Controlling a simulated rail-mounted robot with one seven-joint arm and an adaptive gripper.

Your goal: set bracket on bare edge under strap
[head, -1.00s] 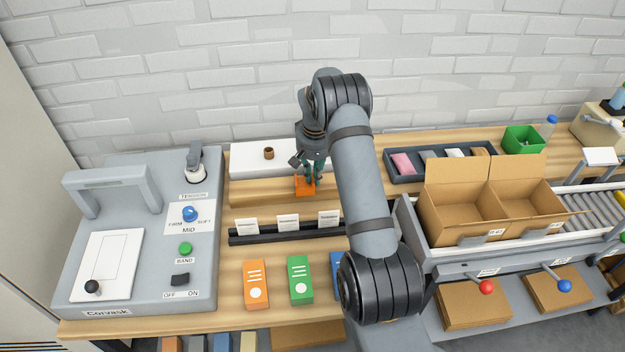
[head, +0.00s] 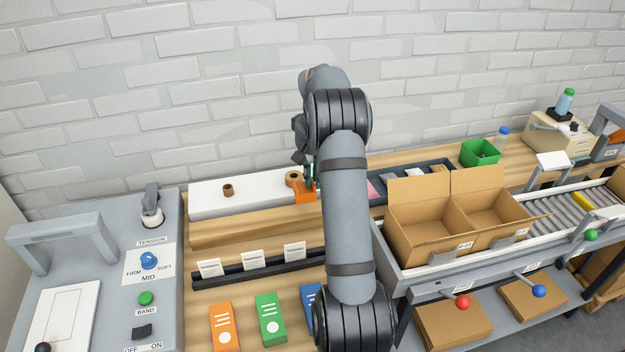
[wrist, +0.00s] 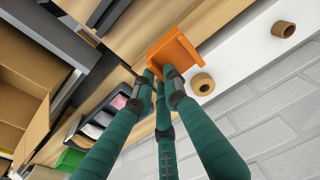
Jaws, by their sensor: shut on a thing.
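An orange bracket (head: 303,196), L-shaped in the wrist view (wrist: 172,50), is in my gripper (head: 309,176). The green fingers (wrist: 165,76) are shut on it. It is at the front side of a long white block (head: 240,194), near a brown ring (head: 292,178). I cannot tell whether it touches the block. The ring also shows in the wrist view (wrist: 202,84), beside the fingers. A second brown ring (head: 228,190) stands farther left on the block. My arm hides the block's right end in the head view. I cannot make out a strap.
A black rack with white cards (head: 250,266) and several coloured boxes (head: 270,318) are in front. A dark tray (head: 400,178) and an open carton (head: 428,234) are to the right. A grey machine (head: 100,250) stands left.

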